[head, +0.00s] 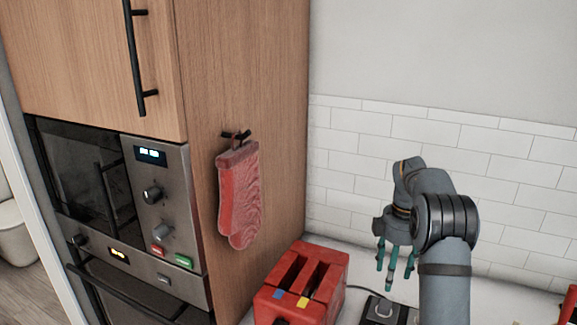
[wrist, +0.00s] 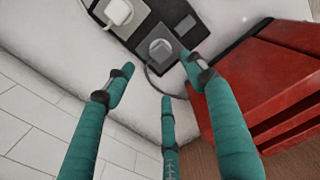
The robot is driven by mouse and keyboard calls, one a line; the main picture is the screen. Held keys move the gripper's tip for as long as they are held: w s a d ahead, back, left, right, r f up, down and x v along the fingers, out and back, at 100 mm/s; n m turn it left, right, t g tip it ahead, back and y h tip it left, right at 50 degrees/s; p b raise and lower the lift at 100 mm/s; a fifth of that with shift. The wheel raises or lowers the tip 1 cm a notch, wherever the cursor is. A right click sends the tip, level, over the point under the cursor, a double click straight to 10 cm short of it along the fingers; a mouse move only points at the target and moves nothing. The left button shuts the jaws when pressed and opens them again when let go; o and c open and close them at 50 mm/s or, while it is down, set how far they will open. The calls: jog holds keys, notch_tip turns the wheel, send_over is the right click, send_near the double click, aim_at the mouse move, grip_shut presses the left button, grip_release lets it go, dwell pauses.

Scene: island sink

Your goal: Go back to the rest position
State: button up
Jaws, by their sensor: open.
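My gripper (head: 394,268) points down above the white counter at the right of the head view, to the right of the red toaster. Its teal fingers also show in the wrist view (wrist: 160,82), spread apart with nothing between them. Below them in the wrist view lie the bare counter (wrist: 60,40) and a dark power strip. The gripper touches nothing that I can see.
The red toaster (head: 300,285) stands beside the wooden cabinet (head: 250,75). The power strip (head: 388,310) with plugs lies below my gripper. A red oven mitt (head: 238,195) hangs on the cabinet's side. A tiled wall (head: 350,150) stands behind.

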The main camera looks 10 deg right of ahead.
aim_at(386, 302)
notch_tip(386, 302, down, 11)
jog(key=shift+f, duration=0.1)
dwell(0.3)
